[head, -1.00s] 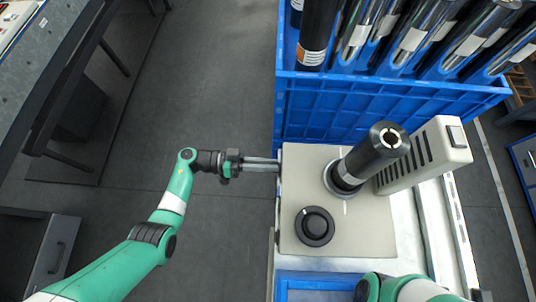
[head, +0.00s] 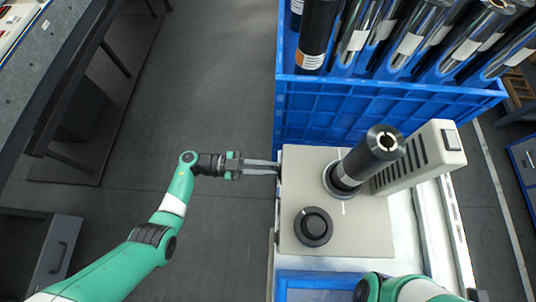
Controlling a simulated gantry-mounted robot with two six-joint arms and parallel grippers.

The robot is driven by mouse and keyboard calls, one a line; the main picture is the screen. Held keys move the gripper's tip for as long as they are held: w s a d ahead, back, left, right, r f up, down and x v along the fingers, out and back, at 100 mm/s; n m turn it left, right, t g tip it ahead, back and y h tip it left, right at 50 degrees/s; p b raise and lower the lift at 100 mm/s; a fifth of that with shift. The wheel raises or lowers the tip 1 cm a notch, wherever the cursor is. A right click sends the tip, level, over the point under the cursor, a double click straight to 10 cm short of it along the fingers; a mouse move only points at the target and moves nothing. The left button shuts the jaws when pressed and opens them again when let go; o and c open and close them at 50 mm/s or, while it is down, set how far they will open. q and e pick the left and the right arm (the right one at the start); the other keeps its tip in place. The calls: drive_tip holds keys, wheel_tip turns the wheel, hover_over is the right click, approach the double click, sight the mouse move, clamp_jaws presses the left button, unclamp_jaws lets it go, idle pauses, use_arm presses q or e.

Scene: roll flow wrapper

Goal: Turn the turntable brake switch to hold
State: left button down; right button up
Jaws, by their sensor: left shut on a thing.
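My left gripper (head: 277,168) comes in from the left, with its fingertips at the left side of the beige turntable unit (head: 360,225). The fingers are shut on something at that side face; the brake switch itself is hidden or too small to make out. The unit's top carries a black round knob (head: 313,226) and an upright black spindle (head: 366,162) with a metal collar. My right arm shows at the bottom right, but its gripper is out of view.
A blue crate (head: 345,110) with several dark and chrome rolls (head: 410,45) stands behind the unit. A beige vented box (head: 425,155) stands to its right. A blue bin (head: 318,281) is in front.

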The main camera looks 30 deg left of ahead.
use_arm(q)
drive_tip(key=shift+s+m, duration=0.1)
drive_tip(key=shift+m, duration=1.6)
drive_tip(key=c, duration=0.9)
unclamp_jaws()
drive_tip(key=shift+o, duration=0.2)
drive_tip(key=v, duration=1.1)
drive_tip(key=shift+s+a+p, duration=0.15)
drive_tip(key=shift+a+p, duration=0.15)
